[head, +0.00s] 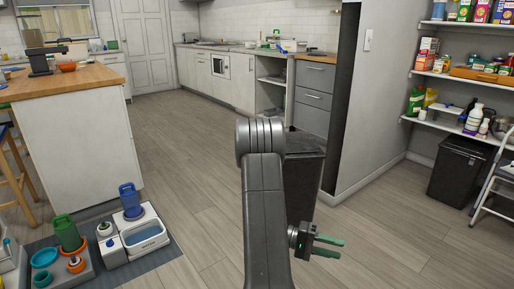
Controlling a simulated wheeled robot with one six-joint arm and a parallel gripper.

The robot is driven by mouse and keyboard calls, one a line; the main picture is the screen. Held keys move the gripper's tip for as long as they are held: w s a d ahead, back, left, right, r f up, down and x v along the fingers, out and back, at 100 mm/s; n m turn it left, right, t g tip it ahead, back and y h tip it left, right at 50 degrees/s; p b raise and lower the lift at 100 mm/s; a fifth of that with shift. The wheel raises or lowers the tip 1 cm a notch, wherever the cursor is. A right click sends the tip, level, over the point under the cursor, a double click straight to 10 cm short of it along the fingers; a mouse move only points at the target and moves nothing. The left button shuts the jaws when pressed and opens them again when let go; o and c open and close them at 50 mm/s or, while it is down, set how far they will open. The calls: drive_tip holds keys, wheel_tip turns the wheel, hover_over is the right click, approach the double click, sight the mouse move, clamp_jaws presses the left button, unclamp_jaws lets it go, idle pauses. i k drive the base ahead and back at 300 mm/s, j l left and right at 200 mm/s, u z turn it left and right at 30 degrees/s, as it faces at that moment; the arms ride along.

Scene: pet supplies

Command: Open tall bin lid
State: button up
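A dark tall bin (305,180) stands on the floor at the middle, beside the end of the grey wall. My arm crosses in front of it and hides its left part. Its top (304,146) looks flat and covered, with no raised lid visible. My gripper (329,246) is in front of and below the bin in the picture, pointing right. Its two green fingers are apart with nothing between them, and it is clear of the bin's top.
A second, lower black bin (458,167) stands under the shelves (450,77) at right, near a step stool (495,190). A mat (168,254) with pet bowls and dispensers lies at lower left, by the island (75,150). The wooden floor at centre left and lower right is clear.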

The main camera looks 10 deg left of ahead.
sight(300, 146)
drive_tip(key=i+j+u, duration=0.35)
drive_tip(key=i, duration=0.7)
drive_tip(key=i+u, duration=0.4)
drive_tip(key=i, duration=0.65)
